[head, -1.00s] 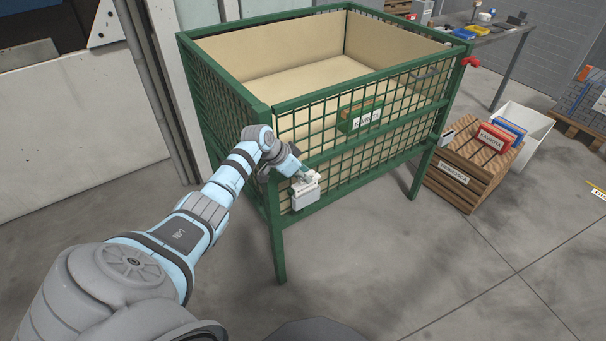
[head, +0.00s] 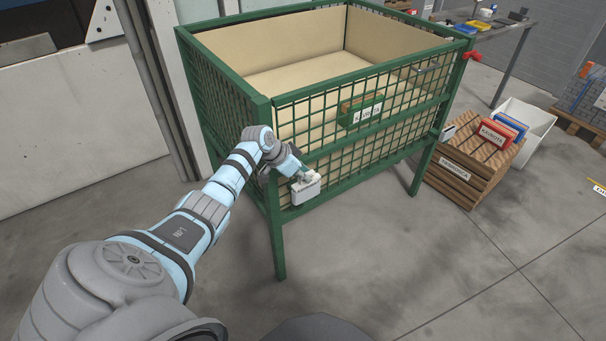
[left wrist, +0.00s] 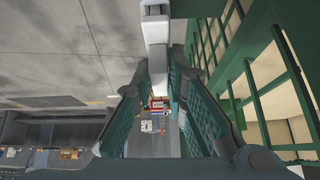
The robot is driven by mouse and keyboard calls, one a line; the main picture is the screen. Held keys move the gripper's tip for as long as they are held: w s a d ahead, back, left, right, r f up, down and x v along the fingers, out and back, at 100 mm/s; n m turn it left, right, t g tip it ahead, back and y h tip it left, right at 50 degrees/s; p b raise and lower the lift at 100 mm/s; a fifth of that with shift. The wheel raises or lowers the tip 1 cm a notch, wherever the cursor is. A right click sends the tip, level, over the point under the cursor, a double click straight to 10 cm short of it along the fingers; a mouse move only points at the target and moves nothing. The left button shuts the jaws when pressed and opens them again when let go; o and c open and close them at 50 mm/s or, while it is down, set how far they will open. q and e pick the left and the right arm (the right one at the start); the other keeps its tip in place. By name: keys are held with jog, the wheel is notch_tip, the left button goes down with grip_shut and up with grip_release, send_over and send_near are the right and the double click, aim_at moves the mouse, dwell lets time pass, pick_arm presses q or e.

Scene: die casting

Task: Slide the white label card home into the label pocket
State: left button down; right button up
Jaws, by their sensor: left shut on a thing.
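My left gripper (head: 301,177) is at the lower front left of the green mesh crate (head: 360,158), shut on the white label card (head: 306,187). The card carries a strip of dark print and is in front of the mesh below the middle rail. In the left wrist view the left gripper's (left wrist: 158,68) two fingers close from both sides on a pale, narrow piece, with a white part (left wrist: 155,28) beyond the tips. I cannot tell the label pocket apart from the card, nor how deep the card sits. My right gripper is out of view.
A green box with a white label (head: 367,113) shows at the mesh further right. A wooden crate (head: 470,165) with red and blue items and a white bin (head: 535,124) stand to the right. The crate's legs rest on open grey floor. A workbench is at the back right.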

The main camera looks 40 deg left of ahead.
pick_arm(q)
jog(key=shift+f+b, duration=0.5)
jog(key=shift+f, duration=0.2)
jog(key=c, duration=1.5)
grip_release()
jog(key=shift+s+a+r, duration=0.1)
jog(key=shift+s+r, duration=0.05)
jog(key=shift+r, duration=0.15)
jog(key=v, duration=1.1)
jog(key=shift+s+r, duration=0.1)
jog(key=shift+r, duration=0.05)
